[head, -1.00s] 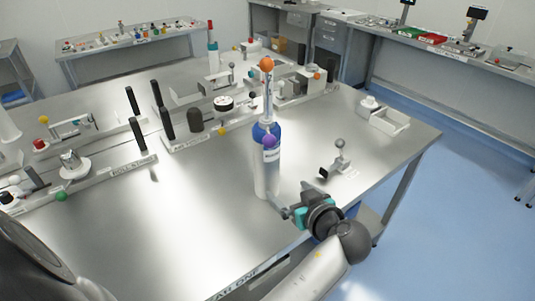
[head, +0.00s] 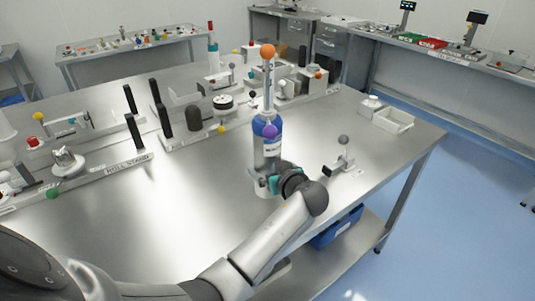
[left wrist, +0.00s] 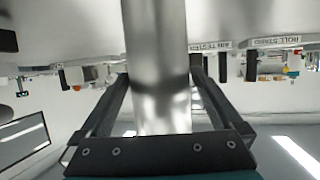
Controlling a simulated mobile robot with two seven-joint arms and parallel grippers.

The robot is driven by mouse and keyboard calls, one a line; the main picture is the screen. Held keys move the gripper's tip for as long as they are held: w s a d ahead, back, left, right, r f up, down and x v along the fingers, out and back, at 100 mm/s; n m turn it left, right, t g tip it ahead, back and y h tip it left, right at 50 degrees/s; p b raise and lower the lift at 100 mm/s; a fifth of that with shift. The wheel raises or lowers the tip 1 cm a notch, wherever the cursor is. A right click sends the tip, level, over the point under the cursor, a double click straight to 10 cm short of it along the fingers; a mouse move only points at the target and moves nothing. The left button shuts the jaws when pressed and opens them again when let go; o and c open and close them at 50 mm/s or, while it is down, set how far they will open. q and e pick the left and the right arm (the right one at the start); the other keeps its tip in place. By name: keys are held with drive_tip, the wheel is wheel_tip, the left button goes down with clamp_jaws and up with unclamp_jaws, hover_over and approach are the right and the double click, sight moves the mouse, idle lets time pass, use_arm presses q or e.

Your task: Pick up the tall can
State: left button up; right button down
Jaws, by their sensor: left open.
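The tall can (head: 267,151) stands upright on the metal table, silver with a blue upper part and a label. My left gripper (head: 263,182) is at its lower part, and the gripper body hides some of the can's base. In the left wrist view the can's silver side (left wrist: 158,60) rises between the two dark fingers of my left gripper (left wrist: 158,85). The fingers are open, one on each side; I cannot tell if either touches the can. My right gripper is not in view.
A small stand with a grey ball (head: 343,141) is to the right. Labelled fixtures line the table's back and left. The table front (head: 180,225) is clear.

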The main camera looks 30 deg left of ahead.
use_arm(q)
drive_tip(key=shift+b+x, duration=0.3)
drive_tip(key=shift+x, duration=0.6)
drive_tip(key=shift+d, duration=0.1)
clamp_jaws()
